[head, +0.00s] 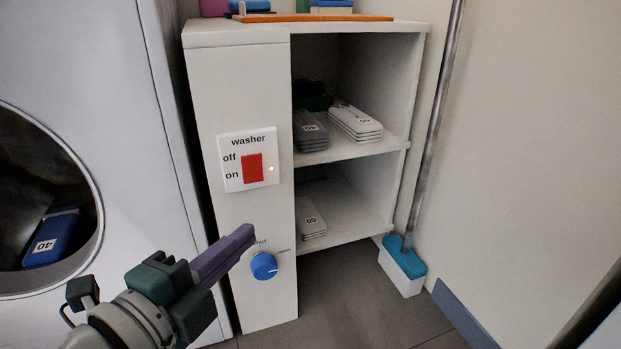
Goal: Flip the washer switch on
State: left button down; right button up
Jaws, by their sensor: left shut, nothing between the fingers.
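The washer switch is a red rocker (252,168) on a white plate (235,183) fixed to the front of the pale cabinet. The plate reads "washer", with "off" beside the rocker's upper part and "on" beside its lower part. A small pale light shows at its right. I cannot tell which way the rocker is tilted. My left gripper (246,233) comes in from the lower left with purple fingers shut and empty. In the picture its tips are below the switch plate, apart from it, and just above the blue knob. My right gripper is not in view.
A blue knob (264,266) sits below the switch, its label partly hidden by my fingers. A washer (135,130) with a round opening stands at left, a blue numbered item (52,238) inside. Open shelves (345,155) at right hold flat numbered items. A mop (402,264) stands beside them.

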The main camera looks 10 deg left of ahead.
pick_arm(q)
jog(key=shift+s+a+r+p, duration=0.1)
jog(key=shift+s+a+p, duration=0.1)
jog(key=shift+s+a, duration=0.4)
jog(key=shift+s+a+f+p, duration=0.15)
jog(key=shift+s+a, duration=0.15)
jog(key=shift+s, duration=0.55)
jog(key=shift+s+a+r+p, duration=0.2)
jog(key=shift+s+a, duration=0.25)
jog(key=shift+s, duration=0.25)
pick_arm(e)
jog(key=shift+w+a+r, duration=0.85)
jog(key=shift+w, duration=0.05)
